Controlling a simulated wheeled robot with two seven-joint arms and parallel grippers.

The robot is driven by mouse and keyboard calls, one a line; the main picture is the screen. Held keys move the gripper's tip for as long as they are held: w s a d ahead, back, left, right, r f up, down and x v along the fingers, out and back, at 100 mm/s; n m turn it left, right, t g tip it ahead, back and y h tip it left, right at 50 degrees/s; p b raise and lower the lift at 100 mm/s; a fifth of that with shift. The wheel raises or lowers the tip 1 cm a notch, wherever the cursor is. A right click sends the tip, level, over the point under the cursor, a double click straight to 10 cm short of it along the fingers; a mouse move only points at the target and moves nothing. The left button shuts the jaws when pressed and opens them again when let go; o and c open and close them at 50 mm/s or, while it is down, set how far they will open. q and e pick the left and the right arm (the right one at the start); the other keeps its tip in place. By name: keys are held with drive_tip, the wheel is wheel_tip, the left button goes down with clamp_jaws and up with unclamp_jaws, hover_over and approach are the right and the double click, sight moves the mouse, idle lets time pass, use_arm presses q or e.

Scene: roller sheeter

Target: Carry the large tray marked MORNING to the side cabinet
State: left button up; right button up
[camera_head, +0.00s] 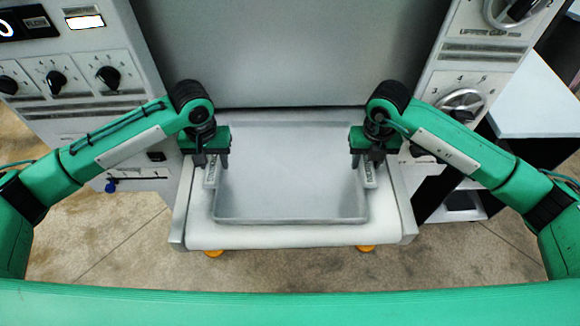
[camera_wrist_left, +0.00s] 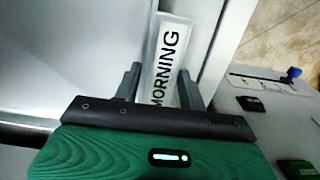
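The large grey metal tray (camera_head: 290,212) lies flat on the white belt at the front of the sheeter. A white label reading MORNING (camera_wrist_left: 167,62) sits on its left rim; a similar label shows on the right rim, too small to read. My left gripper (camera_head: 212,162) is at the left rim, its fingers apart on either side of the label strip. The same fingers show in the left wrist view (camera_wrist_left: 160,85), with a gap beside the label. My right gripper (camera_head: 366,163) is over the right rim, fingers apart around its label strip.
The machine's grey panel (camera_head: 290,50) rises behind the tray, with control panels with knobs (camera_head: 57,80) at left and right. A white-topped side unit (camera_head: 540,100) stands at the right. Bare floor (camera_head: 120,245) shows in front, between the machine and my body.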

use_arm(q)
clamp_jaws()
use_arm(e)
clamp_jaws()
use_arm(q)
drive_tip(key=shift+r, duration=0.1)
use_arm(e)
drive_tip(key=shift+r, duration=0.1)
